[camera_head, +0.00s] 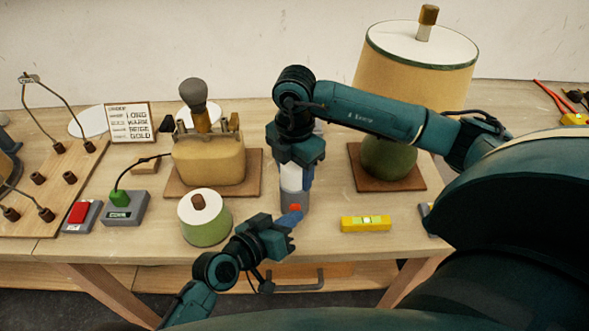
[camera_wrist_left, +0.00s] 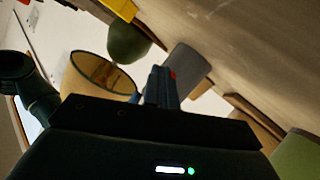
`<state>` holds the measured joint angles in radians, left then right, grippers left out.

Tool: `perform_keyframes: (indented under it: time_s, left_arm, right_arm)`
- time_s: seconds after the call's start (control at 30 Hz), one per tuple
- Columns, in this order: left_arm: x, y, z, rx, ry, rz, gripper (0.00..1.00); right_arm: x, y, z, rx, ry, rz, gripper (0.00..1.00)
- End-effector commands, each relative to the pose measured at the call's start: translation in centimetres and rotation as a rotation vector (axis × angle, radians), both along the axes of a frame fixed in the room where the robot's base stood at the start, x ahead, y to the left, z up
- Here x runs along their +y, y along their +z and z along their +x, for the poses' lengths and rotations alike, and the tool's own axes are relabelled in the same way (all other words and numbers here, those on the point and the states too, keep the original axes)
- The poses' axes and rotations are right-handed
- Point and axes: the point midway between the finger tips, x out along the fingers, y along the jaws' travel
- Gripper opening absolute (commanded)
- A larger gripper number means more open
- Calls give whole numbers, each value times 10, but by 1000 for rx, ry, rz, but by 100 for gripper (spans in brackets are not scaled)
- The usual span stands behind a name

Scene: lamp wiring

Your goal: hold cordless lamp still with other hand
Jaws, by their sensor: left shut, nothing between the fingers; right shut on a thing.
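The cordless lamp (camera_head: 295,199) is a small upright piece with a white upper part and a grey base with a red spot, near the table's front edge. My right gripper (camera_head: 295,160) points down from above and is shut on its upper part, which it partly hides. My left gripper (camera_head: 291,218) is shut and empty, its blue fingertips in front of the base. In the left wrist view, these fingertips (camera_wrist_left: 162,84) lie beside the grey base (camera_wrist_left: 189,62); I cannot tell whether they touch it.
A green jar-like lamp (camera_head: 207,220) stands left of my left gripper. A yellow level (camera_head: 366,223) lies to the right. A large shaded lamp (camera_head: 418,70) stands behind on a brown board. A beige lamp body (camera_head: 209,160) stands behind left, with a switch box (camera_head: 125,208) further left.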

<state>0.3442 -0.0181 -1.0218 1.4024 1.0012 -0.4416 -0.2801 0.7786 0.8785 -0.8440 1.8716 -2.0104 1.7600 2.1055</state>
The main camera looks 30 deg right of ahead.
Motion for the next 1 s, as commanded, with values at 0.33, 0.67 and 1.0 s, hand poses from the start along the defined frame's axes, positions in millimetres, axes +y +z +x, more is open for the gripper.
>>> perform_keyframes:
  time_s: [0.33,0.67,1.0]
  left_arm:
    - [-1,0,1,-2,1,-1,0]
    - [4,0,-6,-2,2,-2,0]
    - [10,-1,-16,1,1,-1,0]
  right_arm:
    - [1,-5,-3,15,3,-2,24]
    - [1,-5,-3,15,3,-3,24]
    - [0,-5,-3,15,3,-3,24]
